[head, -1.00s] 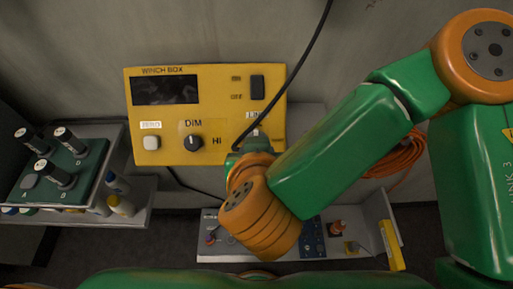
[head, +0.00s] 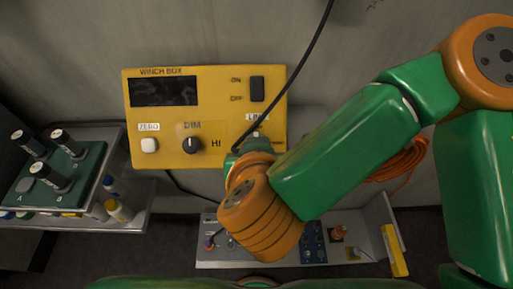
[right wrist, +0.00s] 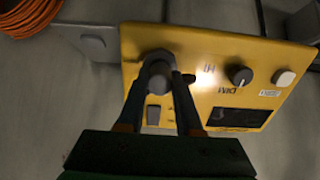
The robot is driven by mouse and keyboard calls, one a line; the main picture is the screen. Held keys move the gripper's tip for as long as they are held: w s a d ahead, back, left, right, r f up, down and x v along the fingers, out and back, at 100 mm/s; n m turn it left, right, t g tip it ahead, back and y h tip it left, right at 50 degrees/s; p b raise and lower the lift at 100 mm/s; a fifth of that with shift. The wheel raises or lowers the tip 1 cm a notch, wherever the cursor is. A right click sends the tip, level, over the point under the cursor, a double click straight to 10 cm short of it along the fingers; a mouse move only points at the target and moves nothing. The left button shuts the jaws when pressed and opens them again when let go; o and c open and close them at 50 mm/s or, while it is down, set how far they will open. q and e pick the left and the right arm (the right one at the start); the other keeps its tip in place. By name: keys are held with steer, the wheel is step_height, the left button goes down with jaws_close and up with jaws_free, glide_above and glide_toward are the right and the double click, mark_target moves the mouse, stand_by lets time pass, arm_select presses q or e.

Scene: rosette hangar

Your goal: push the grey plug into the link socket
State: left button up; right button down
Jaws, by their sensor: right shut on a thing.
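The yellow winch box (head: 205,112) stands against the wall, with the label LINK (head: 255,117) at its lower right, partly covered by the black cable. My right gripper (right wrist: 160,82) is shut on the grey plug (right wrist: 157,72), whose round end shows between the fingers in the right wrist view. The plug is in front of the box face (right wrist: 215,62), at the LINK corner. The link socket is hidden behind the plug and fingers, so I cannot tell how deep the plug sits. In the head view my right wrist covers the plug. My left gripper is not in view.
A black cable (head: 300,68) runs down to the LINK corner. A dial (head: 192,145), a white button (head: 149,145) and a switch (head: 257,89) are on the box. A shelf with bottles (head: 118,210) is left; a grey tray (head: 225,262) lies below. Orange cable (head: 405,160) hangs right.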

steer(key=shift+f+b, duration=0.1)
steer(key=shift+b, duration=0.2)
stand_by(0.4)
steer(key=c, duration=0.5)
jaws_free()
steer(key=b+v, duration=0.1)
steer(key=v, duration=0.6)
